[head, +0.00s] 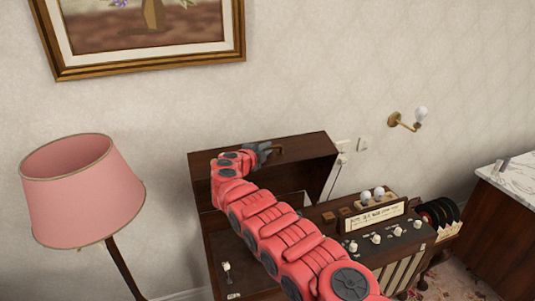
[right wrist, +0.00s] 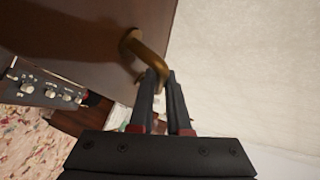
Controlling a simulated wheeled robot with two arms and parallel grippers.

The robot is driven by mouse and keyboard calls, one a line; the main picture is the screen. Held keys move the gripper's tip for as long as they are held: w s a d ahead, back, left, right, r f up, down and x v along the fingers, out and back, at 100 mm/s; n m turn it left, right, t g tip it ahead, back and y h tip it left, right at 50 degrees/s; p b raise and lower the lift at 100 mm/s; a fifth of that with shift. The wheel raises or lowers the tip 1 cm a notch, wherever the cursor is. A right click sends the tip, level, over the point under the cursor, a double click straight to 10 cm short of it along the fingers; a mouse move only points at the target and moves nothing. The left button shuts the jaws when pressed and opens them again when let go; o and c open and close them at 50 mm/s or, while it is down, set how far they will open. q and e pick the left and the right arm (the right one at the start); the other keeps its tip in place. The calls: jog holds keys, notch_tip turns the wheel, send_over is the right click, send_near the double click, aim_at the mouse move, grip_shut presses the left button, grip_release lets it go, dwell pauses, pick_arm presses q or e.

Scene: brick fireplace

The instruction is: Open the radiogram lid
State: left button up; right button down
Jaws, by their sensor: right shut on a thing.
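The radiogram (head: 218,262) is a dark wooden cabinet against the wall, with a panel of white knobs (head: 385,238) on its right. Its brown lid (head: 312,148) is raised and stands tilted up near the wall, with the inside of the cabinet showing below it. My right gripper (head: 264,150) is at the lid's upper edge, shut on the lid's curved brass handle (head: 278,150). In the right wrist view the fingers (right wrist: 162,88) are at the lower end of the handle (right wrist: 143,50). My right arm hides part of the cabinet. My left gripper is not in view.
A floor lamp with a pink shade (head: 80,195) stands left of the cabinet. A framed painting (head: 150,72) and a wall lamp (head: 408,120) are on the wall. Black records (head: 438,212) and a marble-topped piece of furniture (head: 515,180) are on the right.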

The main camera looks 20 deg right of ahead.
jog(key=shift+w+r, duration=0.25)
jog(key=c, duration=0.9)
grip_release()
jog(key=shift+a+f, duration=0.1)
jog(key=shift+s+a, duration=0.1)
jog(key=shift+a, duration=0.05)
